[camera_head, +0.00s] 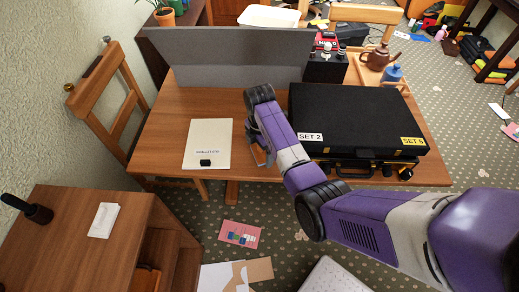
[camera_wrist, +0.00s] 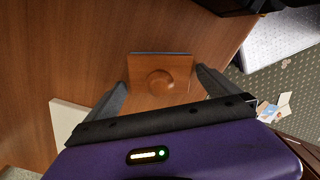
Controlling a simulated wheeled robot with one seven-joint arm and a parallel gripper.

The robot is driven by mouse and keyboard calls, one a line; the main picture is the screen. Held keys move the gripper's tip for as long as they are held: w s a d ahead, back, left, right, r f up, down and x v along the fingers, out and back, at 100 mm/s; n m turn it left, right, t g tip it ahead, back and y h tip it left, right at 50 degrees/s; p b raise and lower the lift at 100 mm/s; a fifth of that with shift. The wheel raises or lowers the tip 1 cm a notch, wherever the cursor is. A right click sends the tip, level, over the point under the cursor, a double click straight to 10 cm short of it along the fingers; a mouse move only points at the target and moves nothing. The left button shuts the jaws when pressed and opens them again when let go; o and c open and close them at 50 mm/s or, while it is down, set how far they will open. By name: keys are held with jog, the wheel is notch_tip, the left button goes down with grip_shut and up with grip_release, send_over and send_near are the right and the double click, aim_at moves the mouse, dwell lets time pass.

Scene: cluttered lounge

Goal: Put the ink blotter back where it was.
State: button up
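The ink blotter (camera_wrist: 160,64) is a brown wooden block with a round knob on top and a dark-blue lower edge. In the wrist view it lies on or just above the wooden table, upper middle. My gripper (camera_wrist: 161,82) is open, with one finger on each side of the block and a thin gap showing beside each. I cannot tell how far below the fingertips the block is. In the head view my gripper (camera_head: 260,154) is low over the table's front middle, right of the cream folder, and mostly hides the blotter.
The table (camera_head: 165,118) bears a cream folder (camera_head: 207,137) on the left and stacked black cases (camera_head: 350,112) close on the right. A grey divider (camera_head: 225,55) runs along the back. A wooden chair (camera_head: 110,95) stands left. Bare table lies around the folder.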

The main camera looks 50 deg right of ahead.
notch_tip(320, 180, up, 12)
jog(key=shift+r, duration=0.2)
dwell(0.4)
dwell(0.5)
jog(key=w+d+r+m+t+h, duration=0.2)
jog(key=w+d+r+m+t, duration=0.25)
jog(key=w, duration=0.35)
jog(key=s+a+r+m+t+h, duration=0.1)
jog(key=s+a+r+m+t, duration=0.2)
jog(key=s+a+m+t, duration=0.5)
jog(key=s+a+r+m+t, duration=0.3)
jog(key=s+a+t, duration=0.2)
jog(key=s+a, duration=0.7)
jog(key=s+a+g+y, duration=0.1)
jog(key=s+a, duration=0.2)
jog(key=s, duration=0.7)
jog(key=s+a+r+g+y, duration=0.1)
jog(key=s+a+y, duration=0.1)
jog(key=s, duration=0.8)
jog(key=shift+a+r+g, duration=0.15)
jog(key=shift+a+g, duration=0.2)
jog(key=shift+a, duration=0.3)
